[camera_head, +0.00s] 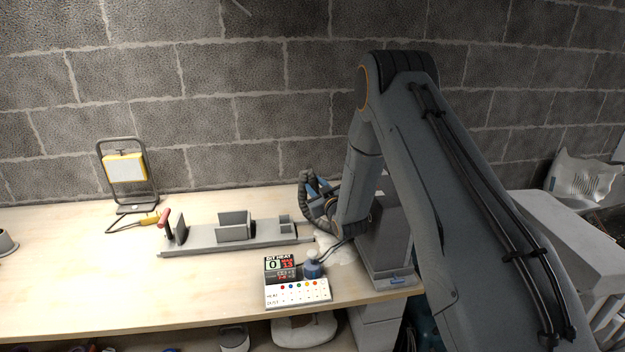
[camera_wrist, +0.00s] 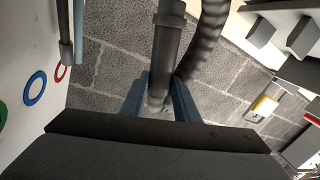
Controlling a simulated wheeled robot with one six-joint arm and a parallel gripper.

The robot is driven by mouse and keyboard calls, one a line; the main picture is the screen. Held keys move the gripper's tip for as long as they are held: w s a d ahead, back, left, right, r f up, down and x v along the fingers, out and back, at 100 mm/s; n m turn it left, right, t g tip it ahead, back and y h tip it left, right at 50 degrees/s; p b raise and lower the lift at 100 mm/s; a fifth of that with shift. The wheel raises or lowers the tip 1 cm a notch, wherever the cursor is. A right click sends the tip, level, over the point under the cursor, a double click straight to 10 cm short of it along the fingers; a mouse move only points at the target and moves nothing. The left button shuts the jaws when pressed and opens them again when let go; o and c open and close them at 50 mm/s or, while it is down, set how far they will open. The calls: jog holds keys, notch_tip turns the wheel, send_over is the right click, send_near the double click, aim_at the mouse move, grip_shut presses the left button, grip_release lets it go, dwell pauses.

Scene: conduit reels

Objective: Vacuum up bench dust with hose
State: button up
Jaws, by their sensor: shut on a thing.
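My gripper (camera_head: 322,190) is above the bench's right part, near the back wall. In the wrist view its two blue fingers (camera_wrist: 158,103) are shut on a dark tube (camera_wrist: 167,45), part of the hose. A ribbed length of the hose (camera_wrist: 208,38) runs beside the tube. In the head view the dark hose (camera_head: 306,200) curves around the gripper. A pale patch, possibly the dust (camera_head: 340,252), lies on the bench (camera_head: 90,285) below the gripper, partly hidden by my arm. I cannot tell where the nozzle end points.
A grey jig (camera_head: 205,244) with upright plates lies left of the gripper. A grey box (camera_head: 385,245) is at right. A yellow work lamp (camera_head: 125,168) stands at back left.

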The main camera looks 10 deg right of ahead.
jog(key=shift+w+f, duration=0.15)
jog(key=shift+f, duration=0.1)
notch_tip(320, 180, down, 5)
jog(key=b, duration=0.2)
jog(key=shift+d+b, duration=0.15)
jog(key=shift+b, duration=0.2)
dwell(0.6)
